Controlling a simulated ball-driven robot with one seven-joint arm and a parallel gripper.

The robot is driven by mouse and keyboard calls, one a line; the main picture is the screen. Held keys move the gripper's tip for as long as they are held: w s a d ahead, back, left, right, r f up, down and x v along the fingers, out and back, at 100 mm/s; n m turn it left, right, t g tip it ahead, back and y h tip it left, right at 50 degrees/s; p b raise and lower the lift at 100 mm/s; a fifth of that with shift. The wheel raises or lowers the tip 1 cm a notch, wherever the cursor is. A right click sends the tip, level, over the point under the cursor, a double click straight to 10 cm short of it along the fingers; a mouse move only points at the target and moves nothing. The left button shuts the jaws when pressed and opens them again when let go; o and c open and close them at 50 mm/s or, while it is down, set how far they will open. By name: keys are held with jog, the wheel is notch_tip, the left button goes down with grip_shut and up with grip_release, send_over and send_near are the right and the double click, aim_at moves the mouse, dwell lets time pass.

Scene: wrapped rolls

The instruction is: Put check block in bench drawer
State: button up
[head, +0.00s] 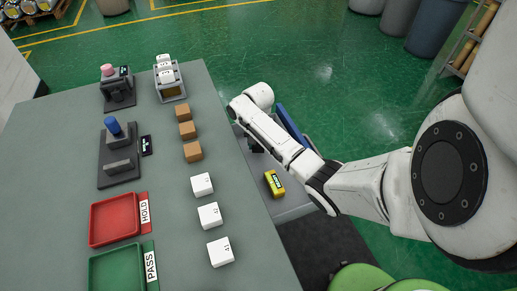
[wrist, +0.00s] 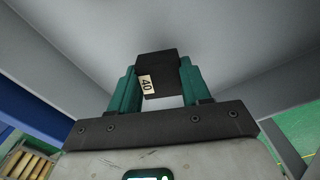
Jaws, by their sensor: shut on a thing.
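The check block, a dark block with a pale "40" label (wrist: 158,66), is between the green fingers of my gripper (wrist: 158,76) in the wrist view. My gripper is shut on it. The bench drawer (head: 291,207) stands open at the bench's right side in the head view, with a grey interior. My arm reaches over its far part, and the gripper and block are largely hidden there. In the wrist view, grey drawer surfaces (wrist: 240,50) surround the block; I cannot tell whether it touches the bottom.
A yellow labelled block (head: 274,183) lies in the drawer's nearer part. The grey bench (head: 165,195) holds several brown blocks (head: 186,130), several white blocks (head: 209,215), a red HOLD tray (head: 93,240), a green PASS tray (head: 92,284) and fixtures.

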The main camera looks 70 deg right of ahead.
aim_at(259, 149)
jog(key=shift+f, duration=1.4)
jog(key=shift+f, duration=0.15)
jog(key=o, duration=1.1)
notch_tip(259, 149, up, 12)
jog(key=shift+r+p, duration=0.15)
jog(key=shift+p, duration=0.3)
